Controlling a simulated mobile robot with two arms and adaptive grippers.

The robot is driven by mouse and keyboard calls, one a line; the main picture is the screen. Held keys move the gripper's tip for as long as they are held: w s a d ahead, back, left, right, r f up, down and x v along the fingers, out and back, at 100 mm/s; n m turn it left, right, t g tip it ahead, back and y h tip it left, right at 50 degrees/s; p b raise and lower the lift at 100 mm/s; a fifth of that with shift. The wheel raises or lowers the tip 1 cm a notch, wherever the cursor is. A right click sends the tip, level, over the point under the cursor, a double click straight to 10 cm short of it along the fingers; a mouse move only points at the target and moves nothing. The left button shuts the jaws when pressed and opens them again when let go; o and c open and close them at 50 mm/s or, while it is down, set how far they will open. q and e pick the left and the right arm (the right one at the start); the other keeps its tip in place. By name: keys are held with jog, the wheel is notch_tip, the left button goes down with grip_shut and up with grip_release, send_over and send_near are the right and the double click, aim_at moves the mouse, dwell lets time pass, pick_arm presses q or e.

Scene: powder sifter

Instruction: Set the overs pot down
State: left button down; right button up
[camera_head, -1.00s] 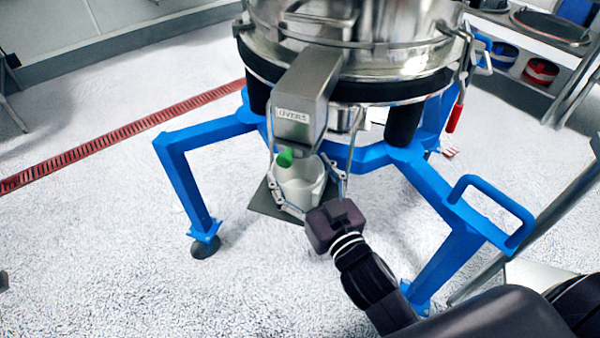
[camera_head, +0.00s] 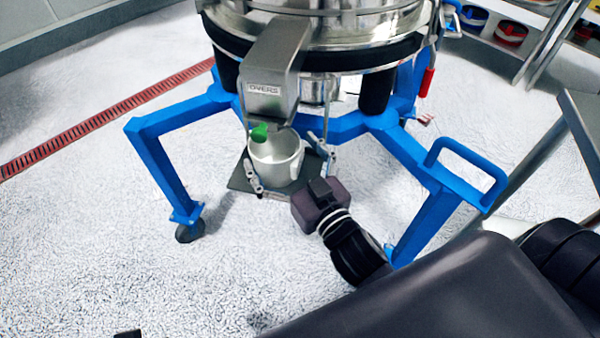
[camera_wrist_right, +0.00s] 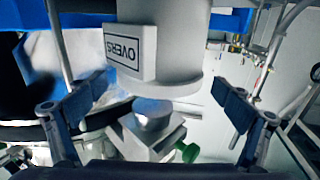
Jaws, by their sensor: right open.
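The overs pot (camera_head: 276,163) is a pale grey, open-topped cylinder. It stands upright over a dark square plate (camera_head: 240,181) below the spout marked OVERS (camera_head: 262,93). In the wrist view, which is upside down, the pot (camera_wrist_right: 185,45) shows its OVERS label. My right gripper (camera_head: 287,157) is open, with one finger on each side of the pot. In the wrist view, the fingers of the right gripper (camera_wrist_right: 165,92) show a gap to the pot on both sides. The pot's base is partly hidden, so exact contact with the plate is hard to see. My left gripper is out of view.
The steel sifter (camera_head: 330,35) sits above on a blue frame (camera_head: 163,165) with legs to both sides. A green knob (camera_head: 259,132) hangs at the spout mouth, close over the pot. A blue handle loop (camera_head: 470,150) stands right of my wrist. Open floor lies at left.

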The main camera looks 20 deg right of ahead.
jog(key=s+d, duration=0.1)
jog(key=s, duration=0.9)
jog(key=d+f+m+g+h, duration=0.1)
jog(key=d+f+g+h, duration=0.35)
jog(key=f, duration=0.85)
jog(key=s+f+n+g+y, duration=0.1)
jog(key=s+f+g+y, duration=0.1)
jog(key=s+f+g, duration=0.5)
jog(key=s+g, duration=0.2)
jog(key=s, duration=0.2)
jog(key=shift+s+a+n+g, duration=0.15)
jog(key=shift+a+n+g, duration=0.1)
jog(key=shift+n+g, duration=0.1)
jog(key=shift+y, duration=0.25)
